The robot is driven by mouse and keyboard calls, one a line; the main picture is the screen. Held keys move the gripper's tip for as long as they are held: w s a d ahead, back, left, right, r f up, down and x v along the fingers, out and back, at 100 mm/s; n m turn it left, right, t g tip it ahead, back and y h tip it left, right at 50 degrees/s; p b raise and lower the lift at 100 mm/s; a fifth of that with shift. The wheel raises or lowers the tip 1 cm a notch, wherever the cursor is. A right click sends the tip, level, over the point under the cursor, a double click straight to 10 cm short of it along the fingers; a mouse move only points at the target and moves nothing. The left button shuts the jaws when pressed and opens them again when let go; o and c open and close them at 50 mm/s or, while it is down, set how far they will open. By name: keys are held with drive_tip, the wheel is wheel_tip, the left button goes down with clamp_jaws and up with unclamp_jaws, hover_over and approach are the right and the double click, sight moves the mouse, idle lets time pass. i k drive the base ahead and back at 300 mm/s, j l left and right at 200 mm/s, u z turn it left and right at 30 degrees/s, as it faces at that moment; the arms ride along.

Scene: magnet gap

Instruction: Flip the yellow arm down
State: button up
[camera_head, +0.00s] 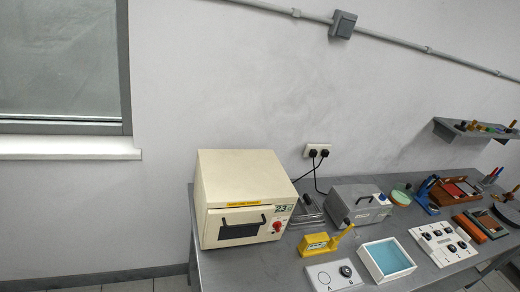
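A small yellow device (317,244) stands on the grey table in front of the cream oven-like box. Its yellow arm (343,235) rises from its right end and slants up to the right, with a dark tip near the top. My gripper is not in view.
The cream box (225,172) with a black handle and red knob stands to the left of the yellow device. A white panel with a dial (323,278) and a white tray with a blue inside (366,266) lie in front. A grey box (361,204) stands behind. Bare table (240,270) shows at front left.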

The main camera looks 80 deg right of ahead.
sight(347, 221)
drive_tip(key=i+j+u, duration=0.25)
drive_tip(key=i, duration=0.2)
drive_tip(key=i+j+u, duration=0.2)
drive_tip(key=i, duration=0.25)
drive_tip(key=i+z, duration=0.55)
drive_tip(key=z, duration=0.15)
drive_tip(key=i+j+z, duration=0.15)
drive_tip(key=z, duration=0.15)
drive_tip(key=i+l+z, duration=0.1)
drive_tip(key=z, duration=0.35)
drive_tip(key=i+z, duration=0.2)
drive_tip(key=z, duration=0.2)
drive_tip(key=i+z, duration=0.15)
drive_tip(key=z, duration=0.3)
drive_tip(key=i+j+z, duration=0.15)
drive_tip(key=z, duration=0.25)
drive_tip(key=i+j+z, duration=0.1)
drive_tip(key=z, duration=0.35)
drive_tip(key=i+j+z, duration=0.15)
drive_tip(key=z, duration=0.25)
drive_tip(key=i+j+z, duration=0.1)
drive_tip(key=i+z, duration=0.15)
drive_tip(key=z, duration=0.2)
drive_tip(key=i+j+z, duration=0.15)
drive_tip(key=z, duration=0.25)
drive_tip(key=i+j+z, duration=0.25)
drive_tip(key=z, duration=0.2)
drive_tip(key=i+j+z, duration=0.15)
drive_tip(key=j+z, duration=0.3)
drive_tip(key=l, duration=0.15)
